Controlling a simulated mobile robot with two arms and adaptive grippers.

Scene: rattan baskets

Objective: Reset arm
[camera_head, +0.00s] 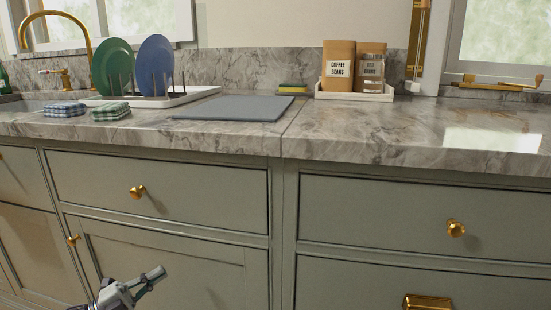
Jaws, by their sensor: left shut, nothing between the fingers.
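My left gripper (137,287) shows at the bottom left of the head view, low in front of a green-grey cabinet door (160,265). It is shut and empty, and its fingers point up and to the right. It is well below the countertop. Most of my left arm is cut off by the bottom edge. My right gripper is out of view.
The marble countertop (330,125) holds a dish rack (185,95) with a green plate (113,65) and a blue plate (155,62), folded cloths (110,111), a grey mat (236,107) and a tray (355,95) with two bags. Drawer knobs (456,228) jut out.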

